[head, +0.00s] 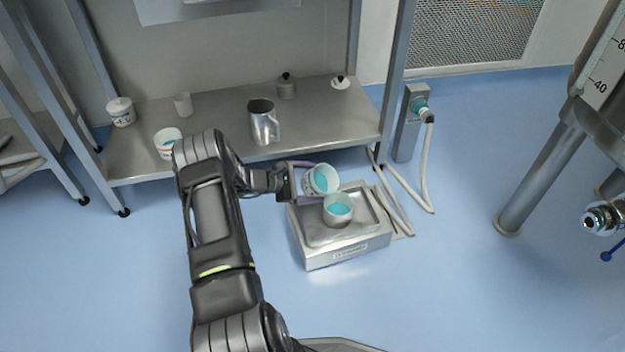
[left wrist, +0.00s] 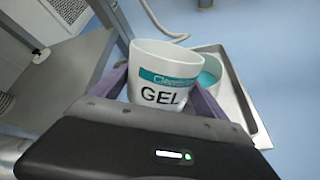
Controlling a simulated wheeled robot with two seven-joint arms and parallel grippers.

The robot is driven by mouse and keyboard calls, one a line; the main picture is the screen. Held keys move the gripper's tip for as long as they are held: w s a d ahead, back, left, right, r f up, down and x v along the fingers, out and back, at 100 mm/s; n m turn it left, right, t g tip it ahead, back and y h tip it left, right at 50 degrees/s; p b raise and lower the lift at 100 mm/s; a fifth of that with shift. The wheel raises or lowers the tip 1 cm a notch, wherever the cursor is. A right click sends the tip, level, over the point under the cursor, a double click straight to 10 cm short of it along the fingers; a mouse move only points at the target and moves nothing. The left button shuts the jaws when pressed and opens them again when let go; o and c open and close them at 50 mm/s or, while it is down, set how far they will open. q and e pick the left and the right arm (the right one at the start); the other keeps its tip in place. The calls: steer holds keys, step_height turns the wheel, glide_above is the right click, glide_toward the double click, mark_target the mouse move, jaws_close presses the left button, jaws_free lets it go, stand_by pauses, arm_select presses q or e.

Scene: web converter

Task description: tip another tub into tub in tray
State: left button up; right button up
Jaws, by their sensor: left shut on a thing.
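My left gripper (head: 303,182) is shut on a white tub (head: 313,186) with teal contents, held tilted above the tray's back left part. In the left wrist view this tub (left wrist: 158,85) shows a teal band and the word "GEL" between the fingers. Another white tub (head: 338,214) with teal contents stands upright in the metal tray (head: 318,236), just below and to the right of the held tub. It also shows partly behind the held tub in the left wrist view (left wrist: 212,70). I cannot tell whether anything is pouring. My right gripper is not in view.
A steel shelf (head: 215,122) behind holds a metal jug (head: 263,122), white tubs (head: 167,143), a white cup (head: 183,104) and small lidded items. A post with a hose (head: 423,180) stands right of the tray. A large metal leg (head: 535,175) stands at right.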

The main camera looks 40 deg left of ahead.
arm_select(q)
steer(key=shift+d+f+m+g+y+p, duration=0.15)
steer(key=shift+m+g+y+p, duration=0.35)
steer(key=shift+y+p, duration=0.7)
steer(key=shift+w+d+r+m+y+p, duration=0.15)
steer(key=shift+r+m+y+p, duration=0.4)
steer(key=shift+p, duration=0.9)
steer(key=shift+d+r+m+y+p, duration=0.2)
steer(key=shift+r+m+y+p, duration=0.1)
steer(key=shift+r+y, duration=0.1)
steer(key=shift+g, duration=0.3)
steer(key=shift+d+r+m+y+b, duration=0.15)
steer(key=shift+d+m+y+b, duration=0.15)
steer(key=shift+b, duration=0.3)
steer(key=shift+w+d+r+m+g+y+b, duration=0.15)
steer(key=shift+d+r+m+y+b, duration=0.35)
steer(key=shift+b, duration=0.75)
steer(key=shift+d+r+m+g+y+b, duration=0.15)
steer(key=shift+y+b, duration=0.5)
steer(key=shift+b, duration=0.55)
steer(key=shift+a, duration=0.1)
